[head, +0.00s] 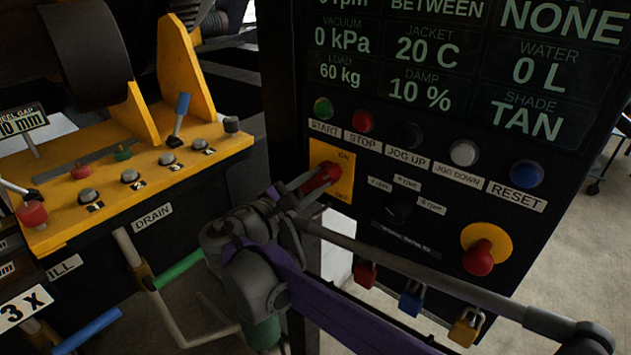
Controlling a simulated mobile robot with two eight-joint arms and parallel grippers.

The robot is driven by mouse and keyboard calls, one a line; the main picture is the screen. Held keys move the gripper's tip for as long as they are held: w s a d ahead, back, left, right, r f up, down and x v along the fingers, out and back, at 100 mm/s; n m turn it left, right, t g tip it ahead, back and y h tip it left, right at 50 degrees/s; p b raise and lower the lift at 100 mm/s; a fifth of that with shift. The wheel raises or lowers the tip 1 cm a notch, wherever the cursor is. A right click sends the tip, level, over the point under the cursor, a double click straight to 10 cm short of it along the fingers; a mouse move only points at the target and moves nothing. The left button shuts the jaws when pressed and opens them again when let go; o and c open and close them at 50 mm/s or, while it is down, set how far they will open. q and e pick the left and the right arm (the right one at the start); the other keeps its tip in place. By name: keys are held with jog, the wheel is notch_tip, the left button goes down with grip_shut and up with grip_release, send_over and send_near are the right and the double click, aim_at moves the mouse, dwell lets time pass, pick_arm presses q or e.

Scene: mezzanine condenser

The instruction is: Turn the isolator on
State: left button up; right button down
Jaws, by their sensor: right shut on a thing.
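The isolator is a red rotary handle (318,181) on a yellow plate (342,166) at the left of the black control panel. The plate is marked ON at the top right and OFF at the lower right. My right gripper (312,184) is at the handle, its fingers shut on it and partly covering it. The handle's exact angle is hard to tell behind the fingers. My right arm comes in from the lower right. My left gripper is not in view.
Above and right of the isolator are START, STOP, JOG and RESET buttons (527,174). A red emergency stop (479,257) sits lower right. Several padlocks (411,300) hang below the panel. A yellow machine bench (130,190) with knobs and levers stands at left.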

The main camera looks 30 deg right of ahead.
jog(key=shift+n, duration=0.4)
jog(key=c, duration=0.6)
grip_release()
jog(key=shift+c, duration=0.2)
jog(key=shift+a, duration=0.1)
jog(key=b+v, duration=0.1)
jog(key=v, duration=0.9)
jog(key=shift+s+a, duration=0.2)
jog(key=shift+a, duration=0.05)
